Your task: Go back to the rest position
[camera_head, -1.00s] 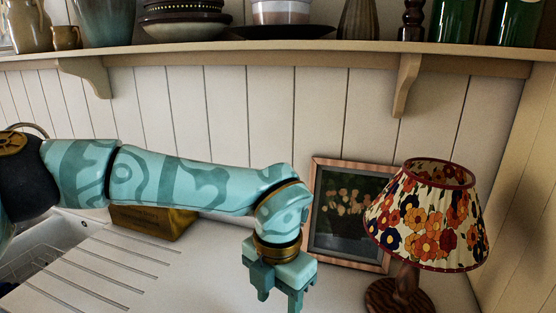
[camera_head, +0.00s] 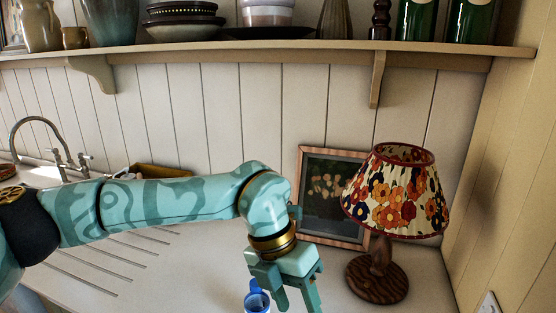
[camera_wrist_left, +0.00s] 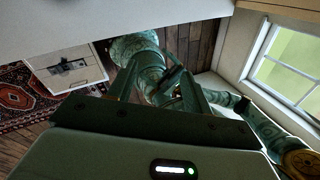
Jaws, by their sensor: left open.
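My left gripper (camera_head: 284,290) hangs from the teal patterned arm that comes in from the left in the head view. It points down over the counter, in front of the framed picture. Its fingers are apart with nothing seen held between them. In the left wrist view the two fingers (camera_wrist_left: 158,85) also stand apart, with teal patterned parts of my own body beyond them. A small blue object (camera_head: 257,299) shows at the bottom edge of the head view, close beside the left fingers; whether it touches them I cannot tell. My right gripper is not seen.
A floral lamp (camera_head: 395,200) and a framed picture (camera_head: 335,190) stand on the counter (camera_head: 180,270) by the wall. A tap (camera_head: 50,140) is at the left. A shelf (camera_head: 250,48) with crockery runs above. The wrist view shows a rug (camera_wrist_left: 30,90) and a window (camera_wrist_left: 290,60).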

